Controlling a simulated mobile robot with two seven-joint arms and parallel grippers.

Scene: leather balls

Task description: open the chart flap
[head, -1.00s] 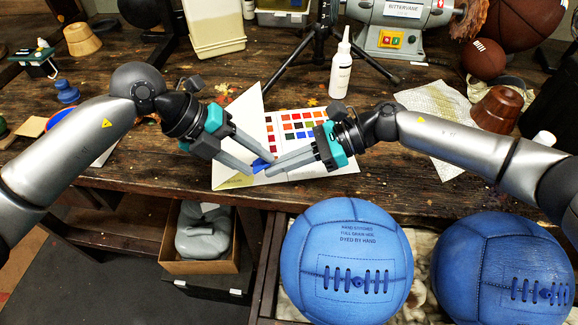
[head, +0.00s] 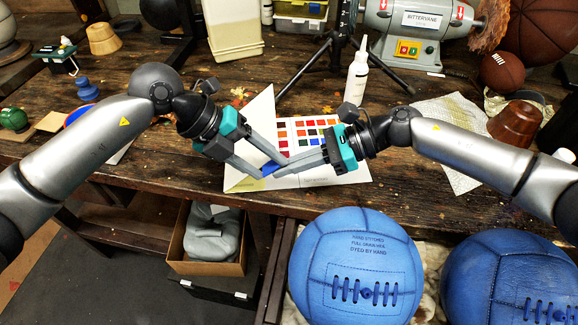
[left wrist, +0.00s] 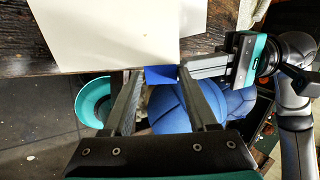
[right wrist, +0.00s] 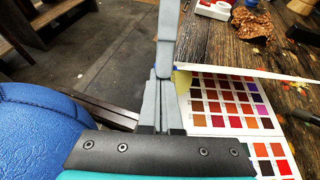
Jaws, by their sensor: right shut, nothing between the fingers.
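The colour chart (head: 328,174) lies on the wooden bench, with rows of colour swatches showing. Its white flap (head: 256,128) is tilted up at the chart's left side; it fills the upper left wrist view (left wrist: 120,30) and shows edge-on in the right wrist view (right wrist: 262,73). A blue tab (head: 270,169) is at the front edge, also in the left wrist view (left wrist: 160,75). My left gripper (head: 268,167) is open, its fingertips on either side of the tab. My right gripper (head: 277,174) is shut and empty, its tips close beside the tab; contact is unclear.
Two blue leather balls (head: 355,268) (head: 505,280) sit in front of the bench. A white bottle (head: 356,80) and a black tripod (head: 335,50) stand behind the chart. A box (head: 207,262) with grey contents is below the bench at left.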

